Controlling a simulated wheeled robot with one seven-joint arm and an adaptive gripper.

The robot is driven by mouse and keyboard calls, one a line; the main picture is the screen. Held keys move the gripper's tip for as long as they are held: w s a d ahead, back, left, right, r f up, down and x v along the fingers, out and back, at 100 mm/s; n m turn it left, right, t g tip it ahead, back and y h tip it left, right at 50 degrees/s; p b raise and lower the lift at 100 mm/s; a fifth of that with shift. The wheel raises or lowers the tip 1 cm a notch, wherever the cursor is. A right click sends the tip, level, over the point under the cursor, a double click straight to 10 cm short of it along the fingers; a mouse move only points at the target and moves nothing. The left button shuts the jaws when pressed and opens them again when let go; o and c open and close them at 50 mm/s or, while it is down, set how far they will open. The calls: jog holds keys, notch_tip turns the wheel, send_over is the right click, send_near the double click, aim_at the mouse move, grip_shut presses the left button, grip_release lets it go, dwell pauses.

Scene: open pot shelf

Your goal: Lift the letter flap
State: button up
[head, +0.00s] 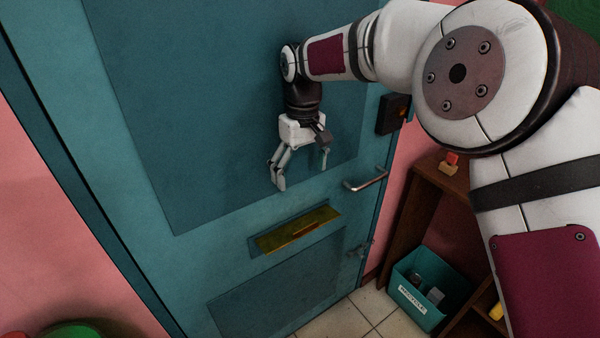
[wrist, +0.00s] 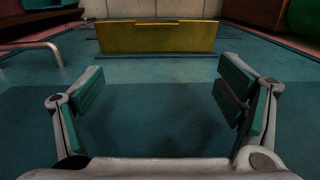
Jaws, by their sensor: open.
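The letter flap (head: 290,232) is a yellow-brass plate set in the teal door (head: 185,270), below the large upper panel. A narrow reddish-brown strip lies along part of it in the head view. It also shows in the wrist view as a wide brass plate (wrist: 160,38) ahead of my fingers. My gripper (head: 300,182) is open and empty, above the flap and apart from it, fingers pointing down along the door. In the wrist view my gripper (wrist: 165,95) has its two fingers wide apart, with bare door between them.
A metal door handle (head: 366,180) sticks out at the right of my gripper, with a dark lock box (head: 392,114) above it. A latch (head: 360,249) sits lower down. A brown shelf (head: 408,195) and a teal recycle bin (head: 428,312) stand to the right.

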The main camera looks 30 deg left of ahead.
jog(key=shift+c, duration=0.3)
jog(key=shift+d, duration=0.1)
jog(key=c, duration=0.9)
jog(key=shift+s+d+t+y+b, duration=0.15)
jog(key=shift+d+t+y+b, duration=0.2)
jog(key=shift+b, duration=0.65)
jog(key=c, duration=0.9)
jog(key=shift+s+d+y+b, duration=0.1)
jog(key=shift+d+y+b, duration=0.1)
jog(key=shift+y+b, duration=0.2)
grip_shut()
jog(key=b, duration=0.2)
send_over(301, 226)
jog(key=d, duration=0.1)
jog(key=shift+t+y, duration=0.35)
jog(key=f, duration=1.1)
jog(key=shift+s+d+f, duration=0.1)
jog(key=shift+s+f, duration=0.15)
jog(key=shift+f, duration=0.15)
jog(key=shift+d+f, duration=0.1)
jog(key=shift+f, duration=0.75)
